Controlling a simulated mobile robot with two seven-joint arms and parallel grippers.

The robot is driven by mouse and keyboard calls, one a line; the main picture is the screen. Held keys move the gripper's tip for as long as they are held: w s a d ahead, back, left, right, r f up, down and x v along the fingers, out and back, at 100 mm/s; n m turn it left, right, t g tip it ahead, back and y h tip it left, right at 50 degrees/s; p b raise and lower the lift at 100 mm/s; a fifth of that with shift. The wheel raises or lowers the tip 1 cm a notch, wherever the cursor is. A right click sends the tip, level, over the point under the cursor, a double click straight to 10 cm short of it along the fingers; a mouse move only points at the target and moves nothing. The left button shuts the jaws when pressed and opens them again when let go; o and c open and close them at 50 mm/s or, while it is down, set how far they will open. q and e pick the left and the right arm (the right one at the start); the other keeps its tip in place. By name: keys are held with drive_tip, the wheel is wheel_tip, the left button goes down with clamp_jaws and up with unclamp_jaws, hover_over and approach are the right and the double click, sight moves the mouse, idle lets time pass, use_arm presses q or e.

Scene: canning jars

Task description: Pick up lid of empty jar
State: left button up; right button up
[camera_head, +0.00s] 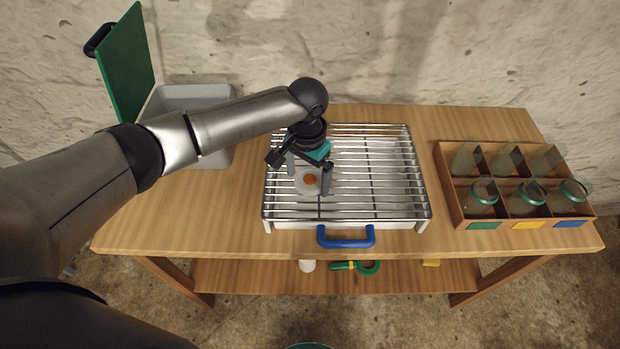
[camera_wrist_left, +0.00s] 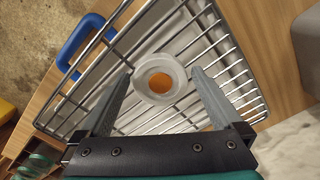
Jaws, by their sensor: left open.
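A round pale, translucent lid-like disc with an orange centre (camera_head: 309,181) lies on the wire rack (camera_head: 380,180); it also shows in the left wrist view (camera_wrist_left: 160,79). I cannot tell whether a jar is under it. My left gripper (camera_head: 308,176) points down above it, open and empty. In the left wrist view the disc appears between the two fingertips, with no clear contact. Several glass jars (camera_head: 480,197) stand in a divided wooden crate (camera_head: 450,205) at the right; the front ones have green rims. My right gripper is out of view.
The rack's tray has a blue handle (camera_head: 345,238) at the front. A grey bin (camera_head: 185,97) with a raised green lid (camera_head: 126,62) stands at the back left. The wooden table (camera_head: 180,210) is clear left of the rack. A lower shelf holds a green tool (camera_head: 368,267).

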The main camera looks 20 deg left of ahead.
use_arm(q)
drive_tip(key=c, duration=1.1)
drive_tip(key=shift+r, duration=0.1)
